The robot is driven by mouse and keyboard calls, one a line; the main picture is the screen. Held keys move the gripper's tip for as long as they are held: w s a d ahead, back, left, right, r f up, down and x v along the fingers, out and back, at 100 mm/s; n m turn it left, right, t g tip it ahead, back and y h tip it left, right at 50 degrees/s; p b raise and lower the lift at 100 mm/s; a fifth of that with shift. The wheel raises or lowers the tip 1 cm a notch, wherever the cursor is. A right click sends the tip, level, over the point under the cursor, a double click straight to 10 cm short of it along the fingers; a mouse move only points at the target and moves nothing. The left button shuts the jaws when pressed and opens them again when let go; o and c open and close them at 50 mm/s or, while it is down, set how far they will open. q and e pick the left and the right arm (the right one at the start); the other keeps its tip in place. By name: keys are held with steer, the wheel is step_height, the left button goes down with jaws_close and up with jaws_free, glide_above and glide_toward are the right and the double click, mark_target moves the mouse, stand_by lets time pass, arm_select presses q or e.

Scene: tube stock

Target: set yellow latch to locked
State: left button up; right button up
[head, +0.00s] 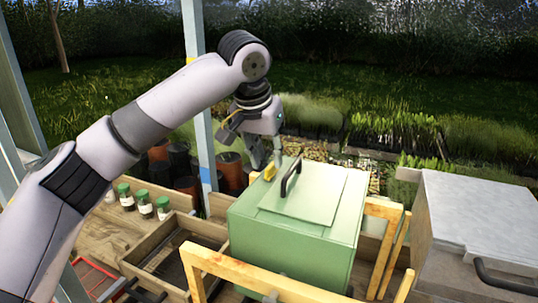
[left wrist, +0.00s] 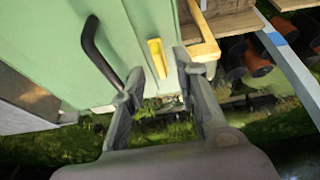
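The yellow latch (head: 270,172) is a small upright tab on the lid of the green box (head: 285,240), close to the lid's edge. It also shows in the left wrist view (left wrist: 157,58), ahead of the gap between my fingers. A black handle (head: 290,178) stands on the lid beside the latch. My left gripper (head: 266,161) is at the latch, with its fingers apart and nothing held. In the left wrist view one fingertip is near the handle's end; I cannot tell whether they touch. My right gripper is not in view.
Wooden rails (head: 262,277) stand around the green box. A grey box (head: 475,225) with a black handle is at the right. Several green-capped jars (head: 144,203) and an open wooden tray (head: 178,258) are at the left. A pale post (head: 203,110) rises behind my left arm.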

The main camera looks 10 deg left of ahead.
mark_target(272, 169)
arm_select(q)
steer(key=shift+x, duration=1.25)
steer(key=shift+c, duration=0.3)
jaws_close()
